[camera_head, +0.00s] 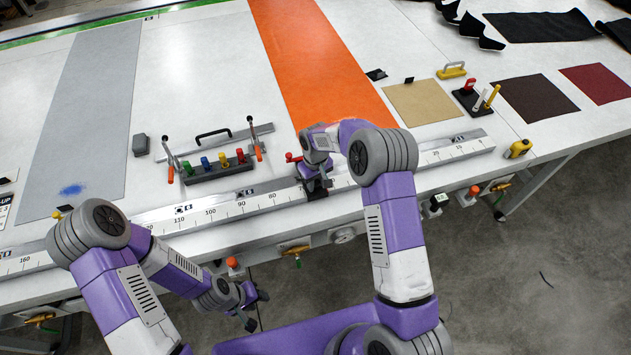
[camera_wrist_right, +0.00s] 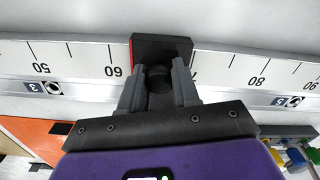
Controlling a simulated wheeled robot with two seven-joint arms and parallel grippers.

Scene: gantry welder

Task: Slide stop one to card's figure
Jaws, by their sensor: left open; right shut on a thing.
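Stop one is a black block (camera_wrist_right: 162,45) with a red left edge, on the white ruler rail (camera_wrist_right: 70,60) in the right wrist view. My right gripper (camera_wrist_right: 158,88) is shut on it. The red edge stands just past the 60 mark on the 70 side. In the head view, the gripper (camera_head: 316,180) is low over the rail (camera_head: 225,207) and partly hides the block (camera_head: 317,194). A red knob (camera_head: 291,157) shows beside it. My left gripper (camera_head: 254,307) is open and empty, in front of the table. A card (camera_head: 5,206) is cut off at the left edge; its figure is unreadable.
A clamp rack (camera_head: 218,172) with coloured knobs stands behind the rail. Grey (camera_head: 85,110) and orange (camera_head: 315,65) cloth strips lie behind. A tan swatch (camera_head: 422,103) and a black holder (camera_head: 467,101) are to the right. A yellow tape measure (camera_head: 519,148) lies near the front edge.

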